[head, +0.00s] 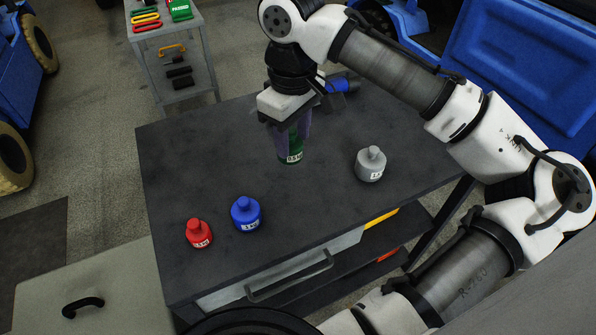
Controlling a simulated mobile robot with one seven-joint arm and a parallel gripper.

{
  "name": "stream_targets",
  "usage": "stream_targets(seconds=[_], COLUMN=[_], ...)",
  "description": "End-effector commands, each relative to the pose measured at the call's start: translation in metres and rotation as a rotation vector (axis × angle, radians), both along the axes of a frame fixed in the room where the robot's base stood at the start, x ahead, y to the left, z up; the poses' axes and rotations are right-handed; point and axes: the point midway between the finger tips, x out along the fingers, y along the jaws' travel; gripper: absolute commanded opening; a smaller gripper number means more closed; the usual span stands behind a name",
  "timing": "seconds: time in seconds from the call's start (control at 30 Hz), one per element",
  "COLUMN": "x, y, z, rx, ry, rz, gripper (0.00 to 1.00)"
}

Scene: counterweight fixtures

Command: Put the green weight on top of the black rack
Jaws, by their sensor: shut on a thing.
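My gripper (289,137) points down over the dark workbench and is shut on the green weight (291,154). The fingers cover most of the weight. Its lower part and a white label show below them. The weight is upright, at or just above the bench top; I cannot tell whether it touches. I cannot make out a separate black rack in this view. The dark-topped workbench (200,160) has a drawer and an open dark lower shelf (350,270).
A blue weight (246,214) and a red weight (199,233) stand at the bench's front left. A grey weight (370,165) stands right of my gripper. A blue object (340,85) lies behind my gripper. A grey cart (205,60) holds tools. The bench's left back is clear.

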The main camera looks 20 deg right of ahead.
Motion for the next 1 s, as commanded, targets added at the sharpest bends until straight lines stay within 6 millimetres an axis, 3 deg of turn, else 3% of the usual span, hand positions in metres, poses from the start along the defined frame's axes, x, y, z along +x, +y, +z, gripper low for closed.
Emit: stream_targets(seconds=[0.2, 0.4, 0.83, 1.0], x=[-0.001, -0.001, 0.0, 0.0], y=[0.0, 0.0, 0.0, 0.0], z=[-0.055, -0.098, -0.145, -0.153], rx=[0.0, 0.001, 0.0, 0.0], ry=[0.001, 0.0, 0.0, -0.002], rz=[-0.002, -0.001, -0.002, -0.001], gripper=[0.03, 0.03, 0.03, 0.03])
